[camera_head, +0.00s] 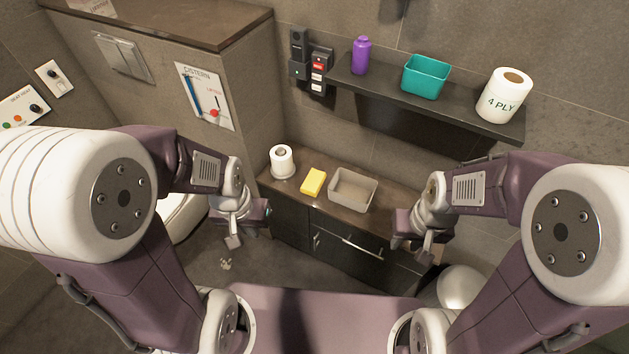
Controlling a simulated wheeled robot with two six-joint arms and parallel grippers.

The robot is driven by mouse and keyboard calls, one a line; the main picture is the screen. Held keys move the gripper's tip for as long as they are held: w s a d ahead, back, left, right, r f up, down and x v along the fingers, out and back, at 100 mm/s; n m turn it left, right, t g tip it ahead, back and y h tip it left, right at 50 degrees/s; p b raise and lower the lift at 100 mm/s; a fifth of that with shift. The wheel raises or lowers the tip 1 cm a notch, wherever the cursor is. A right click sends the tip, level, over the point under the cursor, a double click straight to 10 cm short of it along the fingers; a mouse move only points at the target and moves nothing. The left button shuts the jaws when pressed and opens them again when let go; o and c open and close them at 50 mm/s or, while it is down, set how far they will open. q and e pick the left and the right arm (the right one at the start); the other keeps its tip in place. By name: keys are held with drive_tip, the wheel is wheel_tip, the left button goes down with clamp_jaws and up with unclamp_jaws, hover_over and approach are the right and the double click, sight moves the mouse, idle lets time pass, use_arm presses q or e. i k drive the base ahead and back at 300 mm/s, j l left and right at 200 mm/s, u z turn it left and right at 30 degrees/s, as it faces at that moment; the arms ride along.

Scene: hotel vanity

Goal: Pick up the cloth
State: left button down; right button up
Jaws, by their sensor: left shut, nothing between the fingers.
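A small yellow block-like thing (313,182) lies on the brown counter, between a toilet roll and a grey bin; I cannot tell whether it is a folded cloth or a sponge. No other thing in view looks clearly like a cloth. My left gripper (234,243) hangs in front of the counter's left end, lower left of the yellow thing. It is shut and empty. My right gripper (426,254) hangs in front of the counter's right part, apart from the yellow thing. Its fingers are too small and turned to tell open from shut.
The toilet roll (282,161) and the open grey bin (352,188) stand on the counter (300,203). A dark shelf (385,92) above holds a purple bottle (361,56), a teal bin (425,76) and a large "4 PLY" roll (503,95). A small pale item (226,264) lies on the floor.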

sight(312, 186)
drive_tip(key=u, duration=1)
drive_tip(key=i+l+z, duration=0.1)
drive_tip(key=z, duration=0.65)
drive_tip(key=i+l+z, duration=0.1)
drive_tip(key=i+z, duration=0.15)
drive_tip(key=z, duration=0.2)
drive_tip(key=i+z, duration=0.25)
drive_tip(key=z, duration=0.15)
drive_tip(key=l, duration=0.05)
